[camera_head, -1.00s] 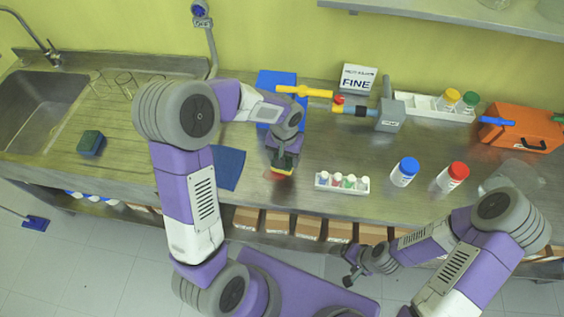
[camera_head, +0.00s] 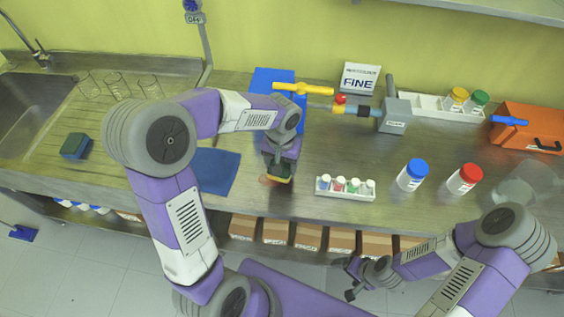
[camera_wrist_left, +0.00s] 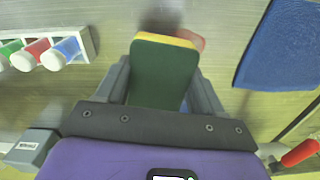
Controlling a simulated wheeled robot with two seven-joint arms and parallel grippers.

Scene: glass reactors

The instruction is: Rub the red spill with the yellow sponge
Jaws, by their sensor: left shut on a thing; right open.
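The sponge (camera_head: 280,172) has a dark green upper side and a yellow layer, and my left gripper (camera_head: 278,164) is shut on it low over the counter. In the left wrist view the green face of the sponge (camera_wrist_left: 160,75) sits between both fingers, with a yellow strip at its far edge. The red spill (camera_wrist_left: 191,39) is a pale red patch showing past that edge, partly hidden by the sponge. In the head view it is a faint patch (camera_head: 265,180) left of the sponge. Whether the sponge touches the counter I cannot tell. My right gripper (camera_head: 350,280) is open and empty, in front of the counter.
A blue cloth (camera_head: 215,172) lies left of the sponge. A white rack of small vials (camera_head: 345,195) stands to its right, then blue-capped (camera_head: 412,176) and red-capped (camera_head: 464,180) bottles. A blue-green sponge (camera_head: 75,146) lies by the sink. Tools and a blue board (camera_head: 262,92) are behind.

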